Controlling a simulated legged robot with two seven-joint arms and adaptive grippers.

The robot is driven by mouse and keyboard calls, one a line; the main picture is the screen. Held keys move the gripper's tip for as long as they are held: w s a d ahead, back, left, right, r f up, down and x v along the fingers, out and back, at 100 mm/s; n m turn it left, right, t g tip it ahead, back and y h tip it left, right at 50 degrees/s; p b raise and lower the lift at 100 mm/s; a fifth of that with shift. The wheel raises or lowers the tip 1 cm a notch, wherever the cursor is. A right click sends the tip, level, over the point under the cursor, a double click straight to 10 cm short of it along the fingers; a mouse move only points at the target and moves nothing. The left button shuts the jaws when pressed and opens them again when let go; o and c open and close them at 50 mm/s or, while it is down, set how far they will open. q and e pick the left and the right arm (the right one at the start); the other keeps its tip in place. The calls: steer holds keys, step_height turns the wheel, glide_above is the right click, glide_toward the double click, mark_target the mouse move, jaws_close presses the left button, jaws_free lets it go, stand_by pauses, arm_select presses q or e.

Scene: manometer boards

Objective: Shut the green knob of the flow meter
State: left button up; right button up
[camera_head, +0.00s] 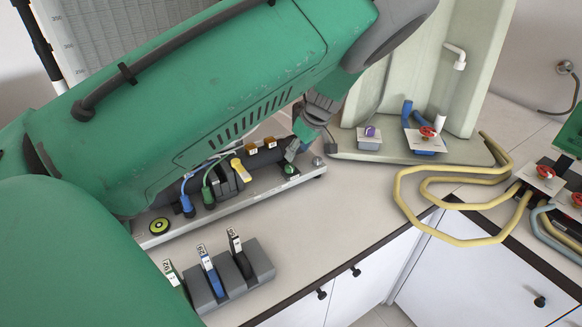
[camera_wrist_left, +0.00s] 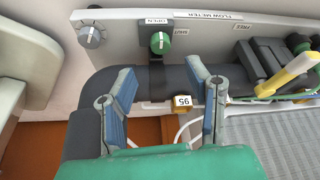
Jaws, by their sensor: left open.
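The green knob (camera_wrist_left: 160,42) sits on the pale flow meter panel (camera_wrist_left: 225,42) in the left wrist view. Its white mark stands roughly upright, toward the OPEN label (camera_wrist_left: 158,21); the SHUT label (camera_wrist_left: 181,32) is at its right. In the head view the green knob (camera_head: 289,170) is small, near the right end of the panel (camera_head: 247,199). My left gripper (camera_wrist_left: 161,72) is open and empty, its two fingers apart, with the knob beyond the gap between their tips. In the head view my left gripper (camera_head: 298,147) is just above the knob. My right gripper is not in view.
A grey knob (camera_wrist_left: 92,36) is beside the green one. A yellow-handled part (camera_wrist_left: 290,75) and an orange block (camera_wrist_left: 182,103) are close by. A grey block with tagged plugs (camera_head: 230,278) stands in front on the counter. Yellow hose (camera_head: 440,238) and red valves (camera_head: 428,132) are right.

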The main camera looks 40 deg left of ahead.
mark_target(291, 167)
arm_select(q)
steer(key=b+x, duration=0.4)
steer(key=x, duration=0.2)
steer(key=shift+d+f, duration=0.1)
steer(key=shift+f, duration=0.2)
steer(key=shift+f+b, duration=0.5)
steer(key=shift+f, duration=0.05)
steer(key=shift+a, duration=0.25)
steer(key=shift+a, duration=0.15)
jaws_close()
